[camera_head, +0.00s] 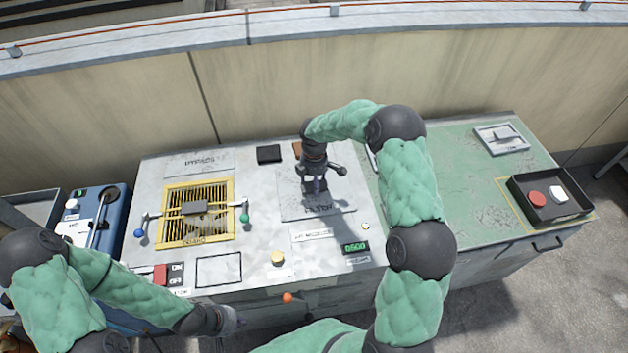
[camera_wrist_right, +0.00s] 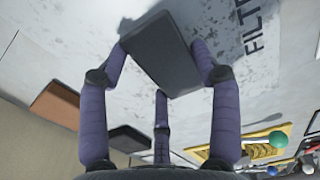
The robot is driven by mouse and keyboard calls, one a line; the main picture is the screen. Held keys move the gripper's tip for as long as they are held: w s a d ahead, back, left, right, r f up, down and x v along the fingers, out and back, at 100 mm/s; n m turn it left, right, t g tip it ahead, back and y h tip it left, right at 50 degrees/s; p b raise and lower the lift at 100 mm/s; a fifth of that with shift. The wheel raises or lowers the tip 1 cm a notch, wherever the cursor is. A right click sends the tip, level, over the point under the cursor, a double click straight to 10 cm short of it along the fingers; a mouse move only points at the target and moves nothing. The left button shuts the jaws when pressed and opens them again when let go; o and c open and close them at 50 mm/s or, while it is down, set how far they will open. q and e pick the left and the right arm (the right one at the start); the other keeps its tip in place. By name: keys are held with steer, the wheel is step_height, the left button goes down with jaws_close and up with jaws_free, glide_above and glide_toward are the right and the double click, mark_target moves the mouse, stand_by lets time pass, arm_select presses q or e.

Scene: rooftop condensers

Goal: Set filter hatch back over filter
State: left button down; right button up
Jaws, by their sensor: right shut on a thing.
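The filter hatch (camera_head: 290,207) is a grey plate marked FILTER at the middle of the worktop. It appears flat over its place; I cannot tell whether it is fully seated, and the filter is not visible. My right gripper (camera_head: 317,183) is over the plate, shut on its dark block handle (camera_wrist_right: 162,52), which sits between the purple fingers in the right wrist view. My left gripper (camera_head: 235,320) is low at the worktop's front edge, away from the hatch; its fingers are too small to read.
A yellow-framed grille (camera_head: 198,226) with a bar clamp and coloured knobs lies left of the hatch. A black block (camera_head: 268,154) is behind it. A green display (camera_head: 355,247) is in front. A black tray (camera_head: 550,197) stands at the right end. The green mat (camera_head: 465,190) has free room.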

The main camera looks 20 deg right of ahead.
stand_by(0.7)
steer(key=o, duration=1.6)
steer(key=shift+c, duration=0.2)
steer(key=shift+f, duration=0.1)
step_height(320, 180, up, 12)
